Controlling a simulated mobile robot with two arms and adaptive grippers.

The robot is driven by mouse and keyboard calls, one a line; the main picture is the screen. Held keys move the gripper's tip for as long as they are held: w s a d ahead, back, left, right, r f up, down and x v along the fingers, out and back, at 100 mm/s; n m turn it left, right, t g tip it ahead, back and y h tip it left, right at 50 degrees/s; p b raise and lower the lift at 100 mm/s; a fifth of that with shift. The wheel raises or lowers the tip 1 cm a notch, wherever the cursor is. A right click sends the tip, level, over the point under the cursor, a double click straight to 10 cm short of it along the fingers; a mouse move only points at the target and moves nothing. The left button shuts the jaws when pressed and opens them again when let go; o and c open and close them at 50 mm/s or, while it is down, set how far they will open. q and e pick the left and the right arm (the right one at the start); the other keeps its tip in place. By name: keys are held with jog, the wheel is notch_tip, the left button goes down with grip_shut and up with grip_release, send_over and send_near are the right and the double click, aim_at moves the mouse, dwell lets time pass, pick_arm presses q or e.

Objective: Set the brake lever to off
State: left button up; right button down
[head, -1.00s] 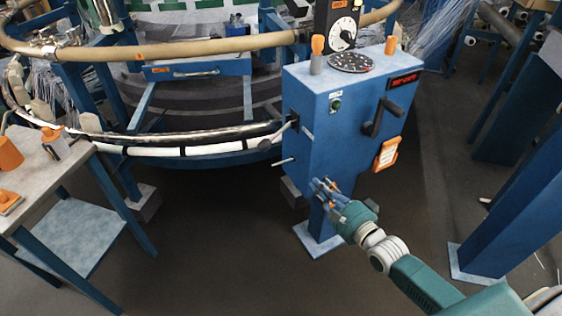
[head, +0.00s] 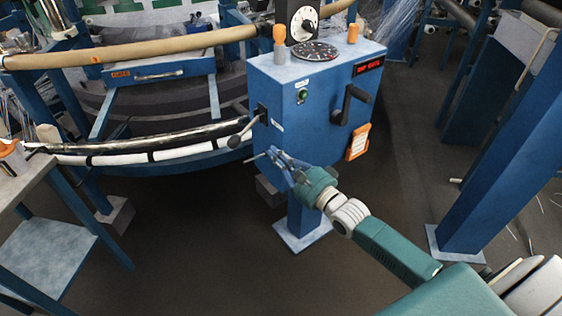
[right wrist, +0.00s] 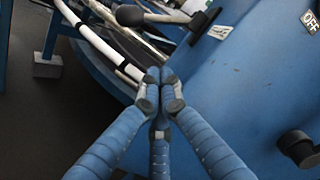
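The brake lever, as I take it, is a metal rod with a dark ball knob (head: 234,140). It sticks out from a slot on the left side of the blue control cabinet (head: 290,110) and slants down to the left. In the right wrist view the knob (right wrist: 130,15) is at the top, with its rod running right to the slot. An OFF label (right wrist: 311,18) is at the top right. My right gripper (head: 276,158) is below and right of the knob, close to the cabinet, apart from the lever. In the right wrist view its fingertips (right wrist: 159,80) are together and empty. My left gripper is out of view.
The curved loom rail (head: 180,150) runs left of the lever. A side table (head: 45,240) stands at the left, a blue post (head: 500,150) at the right. Floor between is clear.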

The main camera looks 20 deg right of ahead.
aim_at(242, 133)
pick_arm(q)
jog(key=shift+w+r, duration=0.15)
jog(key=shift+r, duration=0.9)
pick_arm(e)
jog(key=w+a+r, duration=0.1)
jog(key=w+a, duration=0.3)
jog(key=a, duration=0.1)
jog(key=shift+w+r, duration=0.4)
jog(key=shift+w, duration=0.1)
